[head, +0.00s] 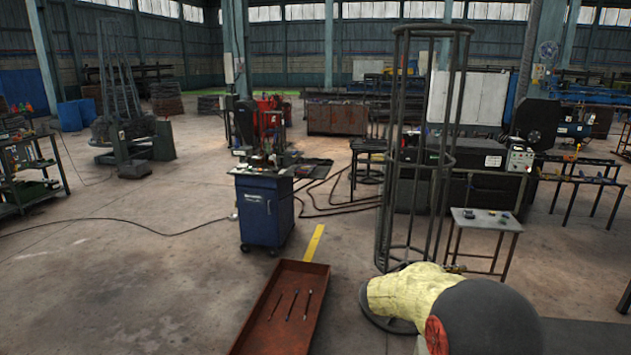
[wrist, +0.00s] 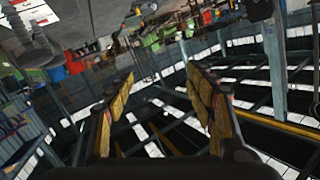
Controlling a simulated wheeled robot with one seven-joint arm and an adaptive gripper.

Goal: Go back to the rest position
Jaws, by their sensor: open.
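My gripper (wrist: 161,75) is open and empty in the wrist view, with its two yellow-padded fingers apart. The wrist view is tilted and shows the hall's roof beams and windows behind the fingers. In the head view my arm, with a yellow cover and a dark rounded part, reaches in at the bottom right. The fingers cannot be made out there. My arm hides part of the base of a tall dark hooped metal frame (head: 463,90).
A rust-red tray (head: 257,312) with three thin dark tools lies on the floor in front. A blue cabinet (head: 266,215) stands behind it. A small metal table (head: 487,219) is at the right. The floor at the left is mostly clear, apart from a cable (head: 130,220).

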